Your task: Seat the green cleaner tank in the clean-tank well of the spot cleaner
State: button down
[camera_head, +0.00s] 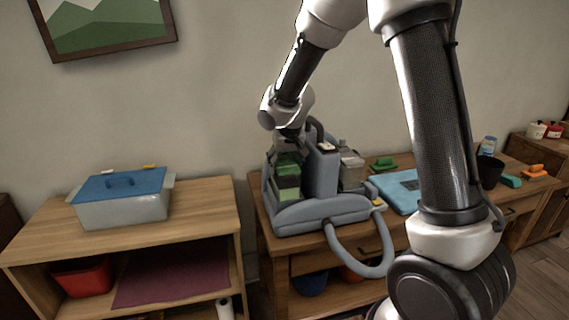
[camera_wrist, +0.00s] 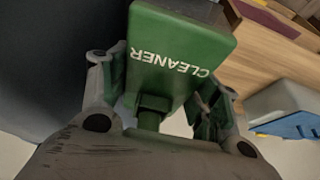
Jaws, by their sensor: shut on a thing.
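The green cleaner tank (camera_wrist: 185,38) fills the upper middle of the wrist view, with the word CLEANER on its face. My gripper (camera_wrist: 165,105) is shut on it near its narrow green neck, one finger at each side. In the head view, the grey-blue spot cleaner (camera_head: 322,210) stands on the wooden table. My gripper (camera_head: 288,150) is above its left side, and the green tank (camera_head: 287,176) is below it, at the left of the central column. I cannot tell whether the tank is fully down in its well. A clear tank (camera_head: 350,168) stands on the right side.
A grey hose (camera_head: 365,272) loops off the table's front. A blue flat case (camera_head: 398,190), a green item (camera_head: 383,164) and a black cup (camera_head: 489,172) lie to the right. A blue-lidded bin (camera_head: 122,200) stands on the left shelf unit. Bare wood shows around the bin.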

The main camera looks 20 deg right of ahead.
jog(key=shift+c, duration=1.8)
grip_release()
jog(key=shift+r, duration=0.1)
jog(key=v, duration=1.1)
jog(key=s+d+r, duration=0.4)
jog(key=s+d, duration=0.6)
jog(key=s, duration=0.8)
jog(key=s+d+r, duration=0.1)
jog(key=s+d, duration=0.4)
jog(key=s, duration=0.7)
